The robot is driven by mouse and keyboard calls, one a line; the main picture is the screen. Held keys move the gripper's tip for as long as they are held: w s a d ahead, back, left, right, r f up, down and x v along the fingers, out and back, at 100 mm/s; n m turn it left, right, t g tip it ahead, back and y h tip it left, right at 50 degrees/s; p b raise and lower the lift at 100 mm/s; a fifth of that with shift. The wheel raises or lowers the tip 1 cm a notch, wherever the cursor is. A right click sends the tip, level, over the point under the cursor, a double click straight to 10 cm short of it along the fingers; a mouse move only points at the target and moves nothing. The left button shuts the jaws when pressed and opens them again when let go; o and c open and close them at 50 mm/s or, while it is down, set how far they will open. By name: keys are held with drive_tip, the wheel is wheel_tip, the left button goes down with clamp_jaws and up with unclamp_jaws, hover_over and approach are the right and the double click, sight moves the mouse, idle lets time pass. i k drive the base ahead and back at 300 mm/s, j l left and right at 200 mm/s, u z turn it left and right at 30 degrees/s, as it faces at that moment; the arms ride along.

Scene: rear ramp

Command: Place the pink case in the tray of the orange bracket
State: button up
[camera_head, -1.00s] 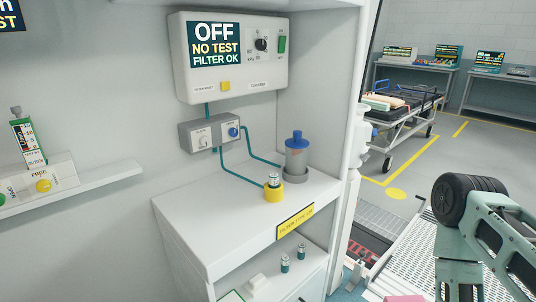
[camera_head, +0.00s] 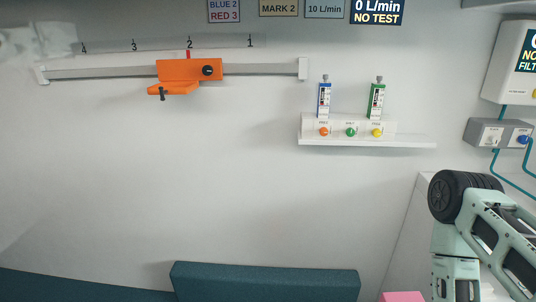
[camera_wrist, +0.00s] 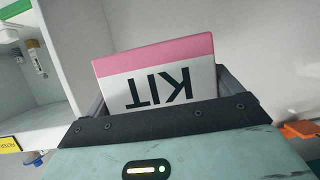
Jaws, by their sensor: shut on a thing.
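The pink case (camera_wrist: 153,55) is held in my gripper (camera_wrist: 160,98) in the wrist view, between the two dark fingers. Its white face reads "KIT" upside down. A pink edge of the case (camera_head: 402,297) also shows at the bottom of the head view, beside my arm. The orange bracket (camera_head: 190,70) is on a wall rail at the upper left of the head view, near mark 2, with a black knob and a small tray (camera_head: 176,89) below it. An orange part (camera_wrist: 299,130), seemingly the bracket, shows at the right of the wrist view. My gripper is apart from the bracket.
The rail (camera_head: 265,69) runs along the wall under marks 4 to 1. A white shelf (camera_head: 370,139) with two gauges juts out right of it. A teal seat back (camera_head: 265,281) stands below. A white cabinet (camera_wrist: 35,95) is left of the case. The wall between is bare.

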sight(173, 89)
drive_tip(key=j+u, duration=0.25)
drive_tip(key=j, duration=0.5)
drive_tip(key=j+u, duration=0.2)
drive_tip(key=j, duration=0.9)
drive_tip(key=i+j, duration=0.15)
drive_tip(key=j, duration=0.1)
